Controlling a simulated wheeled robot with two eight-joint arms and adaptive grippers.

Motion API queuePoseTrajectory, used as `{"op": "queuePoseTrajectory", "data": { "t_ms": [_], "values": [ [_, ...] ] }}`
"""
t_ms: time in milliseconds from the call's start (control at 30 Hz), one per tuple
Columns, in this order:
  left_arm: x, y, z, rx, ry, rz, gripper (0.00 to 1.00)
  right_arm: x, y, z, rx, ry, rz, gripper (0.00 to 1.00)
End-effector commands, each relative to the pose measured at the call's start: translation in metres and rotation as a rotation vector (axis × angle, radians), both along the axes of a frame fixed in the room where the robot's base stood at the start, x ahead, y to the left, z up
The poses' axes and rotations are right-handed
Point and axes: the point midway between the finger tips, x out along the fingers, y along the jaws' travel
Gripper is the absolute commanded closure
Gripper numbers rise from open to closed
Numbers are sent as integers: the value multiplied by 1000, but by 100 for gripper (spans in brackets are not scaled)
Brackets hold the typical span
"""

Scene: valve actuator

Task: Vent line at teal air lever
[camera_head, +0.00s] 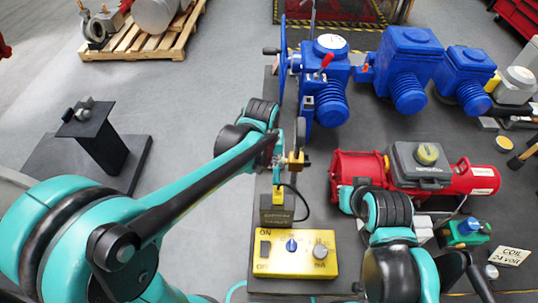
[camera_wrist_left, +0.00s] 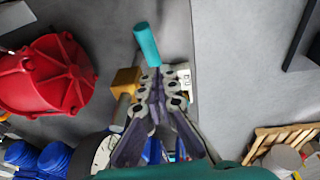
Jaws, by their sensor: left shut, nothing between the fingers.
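My left gripper (camera_head: 277,160) reaches down beside a small brass valve block (camera_head: 297,158) in the head view; the arm partly covers it. In the left wrist view, the gripper (camera_wrist_left: 178,72) is shut and empty. The brass block also shows in the left wrist view (camera_wrist_left: 125,82), left of the fingers.
A yellow control box (camera_head: 295,262) with knobs sits near the front of the dark table. A red motor unit (camera_head: 345,172) and blue actuators (camera_head: 405,60) stand to the right and behind. A black stand (camera_head: 95,132) and a wooden pallet (camera_head: 150,42) are on the floor at left.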

Motion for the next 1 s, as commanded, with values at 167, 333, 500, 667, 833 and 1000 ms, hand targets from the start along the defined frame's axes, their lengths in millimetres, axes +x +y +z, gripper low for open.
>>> {"op": "queuePoseTrajectory", "data": {
  "t_ms": [167, 333, 500, 667, 833, 1000],
  "values": [
    [-7, -6, -22, 0, 0, -2, 100, 0, 0, -7, 0, 0, 0, 100],
    [-9, -8, -28, 0, 0, 0, 100, 0, 0, -8, 0, 0, 0, 100],
    [-9, -8, -28, 0, 0, 0, 100, 0, 0, -8, 0, 0, 0, 100],
    [-10, -8, -29, 0, -6, 0, 100, 0, 0, -8, 0, 0, 0, 100],
    [-19, -8, -42, 2, -120, -3, 100, 0, 0, -20, 0, 0, 0, 100],
    [-24, -8, -54, 0, -206, -2, 100, 0, 0, -32, 0, 0, 0, 100]
  ]
}}
